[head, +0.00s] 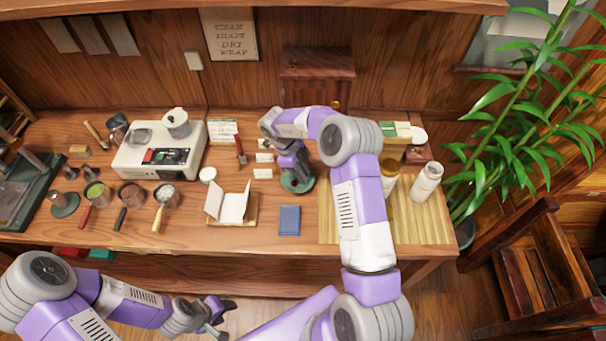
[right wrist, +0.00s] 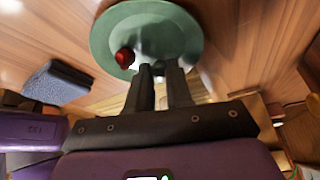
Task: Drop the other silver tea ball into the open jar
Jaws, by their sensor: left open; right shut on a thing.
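My right gripper (head: 297,177) is low over a round green dish (head: 288,188) on the table. In the right wrist view its fingers (right wrist: 165,70) are shut close together over the dish (right wrist: 105,35). A small pale, blurred shape shows at the fingertips, which fits a silver tea ball, mostly hidden by the fingers. A red ball (right wrist: 124,57) lies in the dish left of the fingers. A brown jar (head: 389,173) that looks open stands on the slatted mat, partly behind my right arm. My left gripper (head: 222,318) is open and empty in front of the table.
A white jar (head: 427,182) stands right of the brown jar on the slatted mat (head: 415,225). A scale (head: 160,150) and several handled cups stand left. A plant (head: 530,110) leans in at right.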

